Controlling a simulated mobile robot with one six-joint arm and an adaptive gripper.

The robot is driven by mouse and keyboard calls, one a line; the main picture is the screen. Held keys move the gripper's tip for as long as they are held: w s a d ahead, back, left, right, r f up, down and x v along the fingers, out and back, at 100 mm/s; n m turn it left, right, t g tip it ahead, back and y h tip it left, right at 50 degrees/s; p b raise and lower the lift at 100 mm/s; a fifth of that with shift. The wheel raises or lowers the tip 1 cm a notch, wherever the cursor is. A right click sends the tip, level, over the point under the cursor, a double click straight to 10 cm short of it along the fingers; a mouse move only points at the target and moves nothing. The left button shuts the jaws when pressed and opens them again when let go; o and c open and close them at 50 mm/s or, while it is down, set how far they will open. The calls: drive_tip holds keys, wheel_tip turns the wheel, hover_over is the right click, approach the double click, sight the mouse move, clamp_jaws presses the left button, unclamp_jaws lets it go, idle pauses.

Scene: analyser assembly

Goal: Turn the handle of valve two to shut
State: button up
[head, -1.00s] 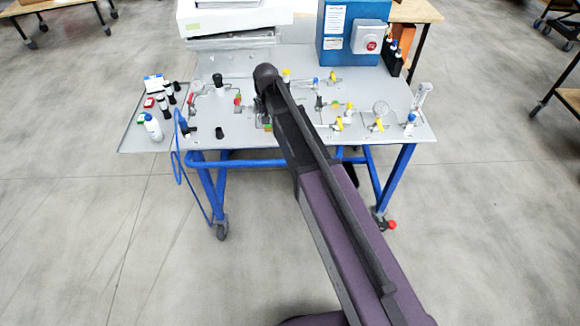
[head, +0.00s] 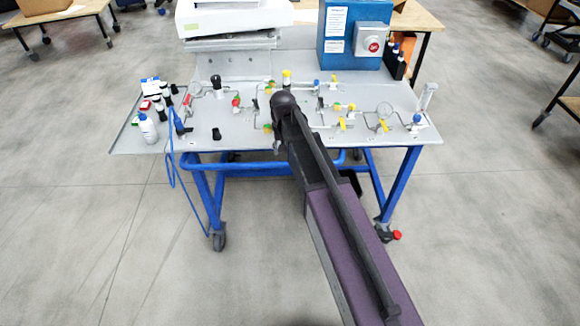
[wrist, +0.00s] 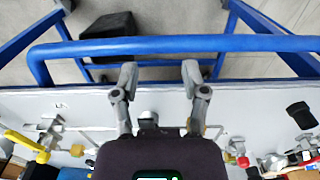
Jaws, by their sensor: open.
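My gripper (wrist: 158,75) is open and empty in the wrist view, with its two fingers apart above the panel's front edge. In the head view it is mostly hidden by my arm, near the middle front of the panel (head: 240,140). Several small valves stand on the panel. One has a yellow handle (wrist: 24,140) at the left of the wrist view, and a red-topped part (wrist: 243,161) shows at the right. Yellow handles (head: 342,123) and a red handle (head: 236,101) show in the head view. I cannot tell which is valve two; no handle is between my fingers.
A blue box with a red button (head: 352,35) and a white instrument (head: 232,18) stand at the back. Bottles (head: 148,128) are at the left. A blue rail (wrist: 180,45) runs along the front.

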drive_tip(key=shift+s+d+f+b, duration=0.35)
drive_tip(key=shift+f+b, duration=0.2)
drive_tip(key=shift+f, duration=0.1)
drive_tip(key=shift+s+d+f+b, duration=0.3)
drive_tip(key=shift+f+b, duration=0.2)
drive_tip(key=shift+f, duration=0.15)
drive_tip(key=shift+s+d+f+b, duration=0.35)
drive_tip(key=shift+f+b, duration=0.2)
drive_tip(key=shift+f, duration=0.1)
drive_tip(key=shift+r, duration=0.15)
